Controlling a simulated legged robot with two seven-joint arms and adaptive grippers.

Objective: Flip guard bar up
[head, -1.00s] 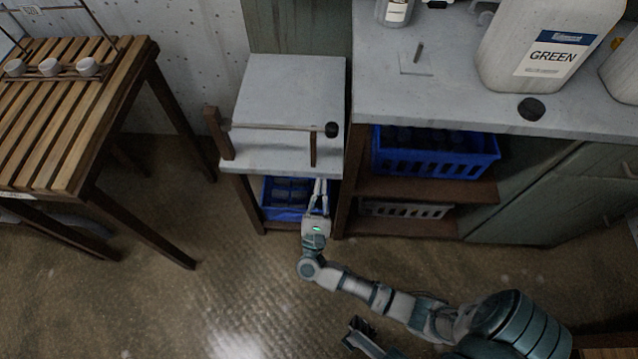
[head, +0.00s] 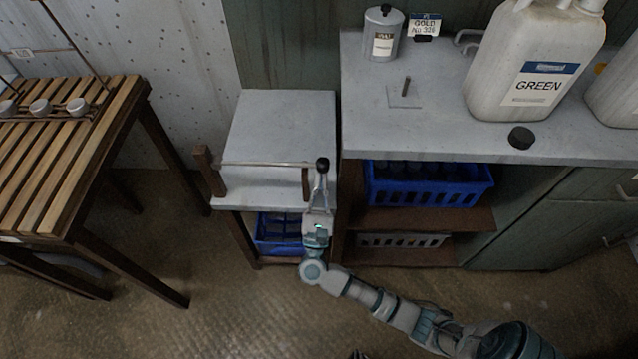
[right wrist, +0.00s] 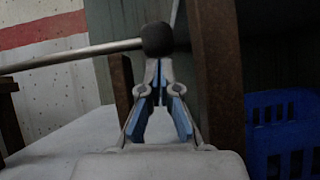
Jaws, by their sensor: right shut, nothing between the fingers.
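The guard bar (head: 268,163) is a thin metal rod with a black knob (head: 322,164) at its right end. It lies level across the front of the small grey-topped stand (head: 280,120), between a taller brown post (head: 208,170) at left and a short post (head: 306,184) at right. My right gripper (head: 321,178) is shut and empty, with its fingertips just below the knob. In the right wrist view the knob (right wrist: 157,39) sits right beyond the closed fingertips (right wrist: 160,64); I cannot tell if they touch. My left gripper does not show.
A grey counter (head: 440,130) stands at right with a GREEN jug (head: 535,65), a metal canister (head: 383,35) and a black cap (head: 521,137). Blue crates (head: 430,185) sit on the shelf below and under the stand (head: 278,232). A slatted table (head: 70,150) stands at left.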

